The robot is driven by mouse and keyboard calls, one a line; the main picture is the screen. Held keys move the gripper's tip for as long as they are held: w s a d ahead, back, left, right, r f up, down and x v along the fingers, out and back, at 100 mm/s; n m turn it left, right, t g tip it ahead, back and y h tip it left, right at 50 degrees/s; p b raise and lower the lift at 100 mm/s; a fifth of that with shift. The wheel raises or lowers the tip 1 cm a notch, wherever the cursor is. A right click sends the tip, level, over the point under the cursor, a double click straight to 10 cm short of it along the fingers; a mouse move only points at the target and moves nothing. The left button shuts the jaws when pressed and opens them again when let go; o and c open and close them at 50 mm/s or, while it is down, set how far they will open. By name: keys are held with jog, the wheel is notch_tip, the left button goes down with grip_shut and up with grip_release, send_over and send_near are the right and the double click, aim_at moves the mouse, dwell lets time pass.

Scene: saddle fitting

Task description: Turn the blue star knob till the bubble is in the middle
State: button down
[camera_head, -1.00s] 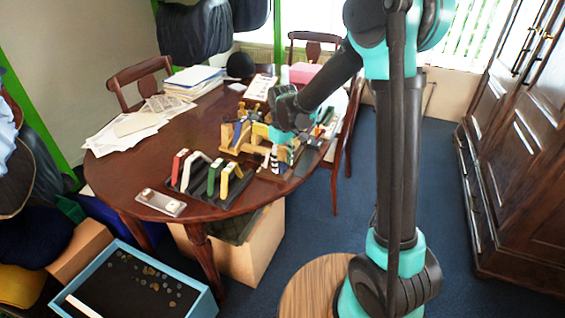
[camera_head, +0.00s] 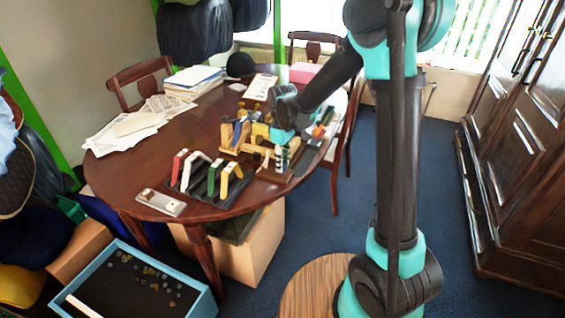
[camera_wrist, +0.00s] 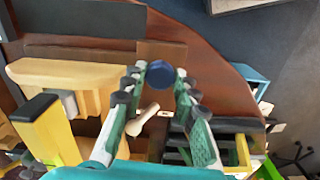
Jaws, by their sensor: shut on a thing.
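The blue star knob (camera_wrist: 160,73) shows as a dark blue round shape in the wrist view. My gripper (camera_wrist: 161,78) is shut on it, one fingertip on each side. In the head view my gripper (camera_head: 283,156) points down at the wooden fixture on the table, and the knob cannot be made out there. The pale wooden block (camera_wrist: 68,75) of the fixture lies left of the knob in the wrist view. The bubble cannot be made out in either view.
A black rack (camera_head: 205,192) with red, white, green and yellow pieces stands left of the fixture in the head view. A small grey device (camera_head: 160,203) lies at the table's front edge. Papers (camera_head: 125,130) cover the table's left side. A yellow post (camera_wrist: 45,135) stands close to my gripper.

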jog(key=shift+n, duration=0.5)
jog(key=c, duration=1.2)
grip_release()
jog(key=shift+r, duration=0.1)
notch_tip(320, 180, up, 12)
jog(key=shift+f, duration=0.1)
